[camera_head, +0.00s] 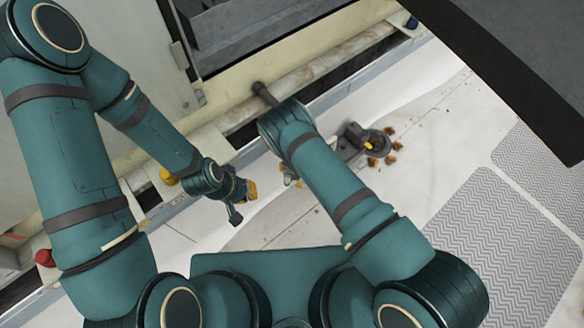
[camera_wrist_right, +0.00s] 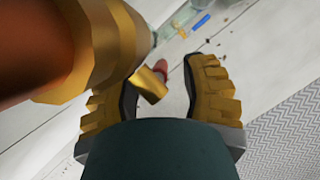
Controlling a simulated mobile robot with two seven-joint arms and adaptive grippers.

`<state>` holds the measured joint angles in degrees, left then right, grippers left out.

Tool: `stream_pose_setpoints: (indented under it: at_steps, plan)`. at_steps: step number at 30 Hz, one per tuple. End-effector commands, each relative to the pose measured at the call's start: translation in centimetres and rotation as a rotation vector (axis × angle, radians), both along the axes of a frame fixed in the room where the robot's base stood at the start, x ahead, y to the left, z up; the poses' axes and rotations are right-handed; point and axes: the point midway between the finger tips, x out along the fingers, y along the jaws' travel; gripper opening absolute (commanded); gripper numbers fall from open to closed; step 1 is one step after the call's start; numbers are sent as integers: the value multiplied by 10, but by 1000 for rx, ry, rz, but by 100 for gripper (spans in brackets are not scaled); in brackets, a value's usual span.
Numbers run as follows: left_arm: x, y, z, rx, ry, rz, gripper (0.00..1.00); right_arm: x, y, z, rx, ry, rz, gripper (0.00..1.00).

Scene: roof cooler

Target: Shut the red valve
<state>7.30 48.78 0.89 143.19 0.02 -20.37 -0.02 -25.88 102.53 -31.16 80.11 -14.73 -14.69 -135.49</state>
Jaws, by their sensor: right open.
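A small red knob (camera_head: 45,258), which looks like the red valve, sits at the far left edge in the head view. My left gripper (camera_head: 243,200) hangs over the pale floor to the right of it and is well apart from it. Its finger gap is not clear. My right gripper (camera_wrist_right: 163,75) is open in the right wrist view. A short brass piece (camera_wrist_right: 149,85) shows between its fingers, and contact cannot be told. A small red part (camera_wrist_right: 161,70) shows beyond the brass piece; whether it belongs to the valve is unclear. My right forearm hides most of this area in the head view.
A large orange-brown cylinder with a brass collar (camera_wrist_right: 85,50) fills the upper left of the right wrist view. A yellow knob (camera_head: 168,175) and a blue knob (camera_head: 412,22) sit along the wall ledge. Debris (camera_head: 375,148) lies on the floor; patterned mats (camera_head: 490,225) are at right.

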Motion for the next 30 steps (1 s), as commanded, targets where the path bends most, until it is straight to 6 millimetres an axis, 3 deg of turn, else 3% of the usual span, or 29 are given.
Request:
stream_pose_setpoints:
  at_steps: [12, 16, 30]
  plan:
    - [1, 0, -2, 0, -2, 1, 0, 3, 0, -6, 0, 0, -1, 47]
    - [1, 0, -2, 0, -2, 1, 0, 3, 0, -6, 0, 0, -1, 2]
    - [0, 0, -2, 0, -2, 1, 0, 2, 0, -7, -1, 2, -1, 0]
